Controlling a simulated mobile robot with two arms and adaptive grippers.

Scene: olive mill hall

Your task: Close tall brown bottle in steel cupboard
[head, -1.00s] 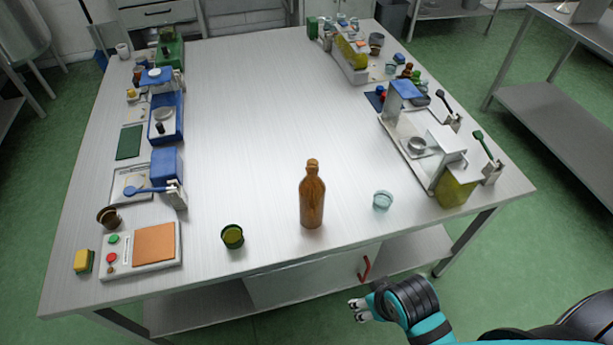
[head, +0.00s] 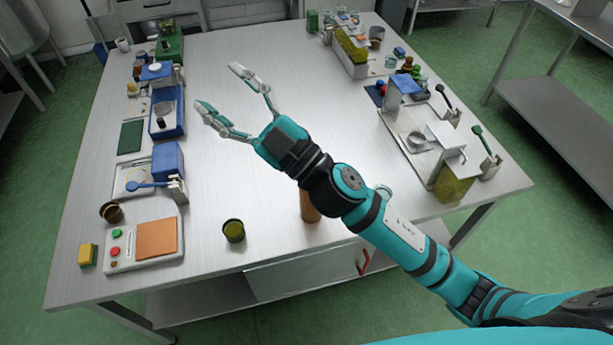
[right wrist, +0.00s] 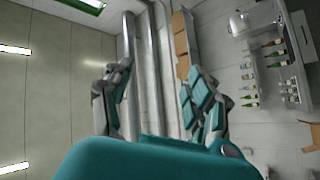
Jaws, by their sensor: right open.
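The tall brown bottle (head: 309,207) stands on the steel table near its front edge; my right arm hides most of it and only its lower part shows. The steel cupboard (head: 300,276) is under the table's front, with a red handle (head: 363,261) at its right; its front looks shut. My right gripper (head: 219,87) is open and empty, raised over the table to the upper left of the bottle. Its spread fingers also show in the right wrist view (right wrist: 160,100), with nothing between them. My left gripper is not in view.
A green cup (head: 233,231) stands left of the bottle. A clear cup (head: 383,191) is mostly behind my right arm. Scales and small equipment line the table's left side, such as the scale with an orange plate (head: 157,237). The table's middle back is clear.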

